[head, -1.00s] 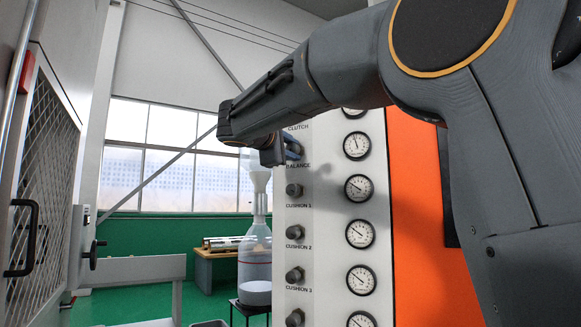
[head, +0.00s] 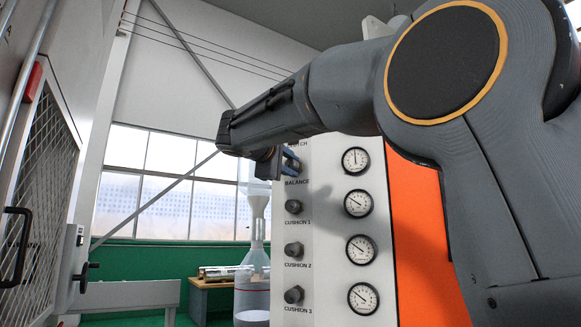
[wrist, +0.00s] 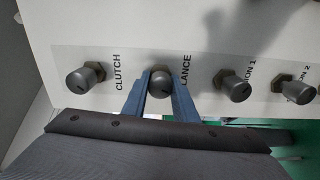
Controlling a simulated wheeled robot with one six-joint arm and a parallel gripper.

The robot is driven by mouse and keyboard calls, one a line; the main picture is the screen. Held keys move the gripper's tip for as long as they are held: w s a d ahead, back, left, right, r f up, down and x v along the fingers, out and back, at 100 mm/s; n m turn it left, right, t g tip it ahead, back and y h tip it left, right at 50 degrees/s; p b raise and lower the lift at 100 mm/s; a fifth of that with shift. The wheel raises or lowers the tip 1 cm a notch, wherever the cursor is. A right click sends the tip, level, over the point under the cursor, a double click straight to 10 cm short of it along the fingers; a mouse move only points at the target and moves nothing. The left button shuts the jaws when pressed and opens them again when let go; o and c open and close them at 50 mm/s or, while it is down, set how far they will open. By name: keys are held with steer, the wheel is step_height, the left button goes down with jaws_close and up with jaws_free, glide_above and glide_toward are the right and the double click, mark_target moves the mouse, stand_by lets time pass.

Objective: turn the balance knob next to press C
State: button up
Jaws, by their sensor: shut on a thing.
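The balance knob (wrist: 160,77) is a dark grey round knob on a hex collar, with a small dark pointer mark on its face. Its BALANCE label (head: 297,183) is on the white panel just below it in the head view. My gripper (wrist: 159,93) has its two blue fingers on either side of the knob and is shut on it. In the head view my gripper (head: 287,162) reaches the panel from the left and largely hides the knob. No lettering naming press C is readable.
The clutch knob (wrist: 86,77) and cushion 1 knob (wrist: 234,88) flank the held one closely. A column of dial gauges (head: 359,203) runs beside the knobs. A mesh door (head: 45,180) stands at the left, and a large clear bottle (head: 252,285) stands behind the panel.

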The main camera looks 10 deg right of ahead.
steer(key=o, duration=1)
steer(key=shift+o, duration=0.2)
steer(key=b+v, duration=0.1)
steer(key=v, duration=0.7)
stand_by(1.4)
